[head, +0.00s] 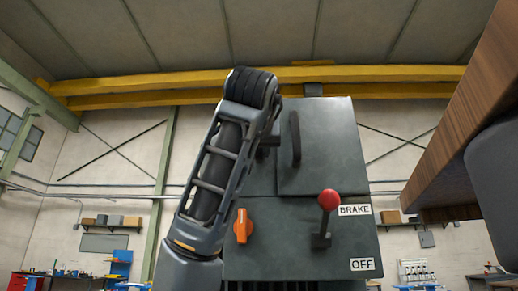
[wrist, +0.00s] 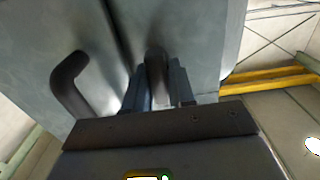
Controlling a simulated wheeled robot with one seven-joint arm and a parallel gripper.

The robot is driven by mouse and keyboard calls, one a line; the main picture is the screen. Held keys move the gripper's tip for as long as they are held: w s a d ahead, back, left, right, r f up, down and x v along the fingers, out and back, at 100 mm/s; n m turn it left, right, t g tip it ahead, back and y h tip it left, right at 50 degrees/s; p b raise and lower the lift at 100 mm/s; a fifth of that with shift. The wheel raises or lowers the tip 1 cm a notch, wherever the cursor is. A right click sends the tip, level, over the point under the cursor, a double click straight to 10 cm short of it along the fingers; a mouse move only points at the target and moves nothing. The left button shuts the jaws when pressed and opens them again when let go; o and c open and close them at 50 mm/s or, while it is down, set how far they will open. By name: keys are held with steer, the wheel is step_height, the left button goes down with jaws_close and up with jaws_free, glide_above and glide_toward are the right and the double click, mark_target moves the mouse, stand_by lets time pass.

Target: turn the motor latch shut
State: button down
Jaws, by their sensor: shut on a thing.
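How far the latch is turned is unclear.
A dark bar handle (head: 295,138) stands on the cabinet door, close beside my gripper; it also shows in the wrist view (wrist: 68,88). A wooden panel (head: 465,110) juts in at right.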

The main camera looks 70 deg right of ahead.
steer(key=shift+m, duration=0.3)
steer(key=m, duration=0.3)
steer(key=shift+m+b, duration=0.35)
steer(key=shift+m, duration=0.05)
steer(key=m, duration=0.4)
steer(key=shift+s+m, duration=0.15)
steer(key=shift+m, duration=0.15)
steer(key=m, duration=0.4)
steer(key=shift+d+f, duration=0.1)
steer(key=shift+f, duration=0.05)
steer(key=m, duration=0.4)
steer(key=shift+s+f+m+p, duration=0.1)
steer(key=shift+m+p, duration=0.2)
steer(key=shift+p, duration=0.05)
steer(key=shift+m, duration=0.3)
steer(key=c, duration=1)
jaws_free()
steer(key=shift+c, duration=0.2)
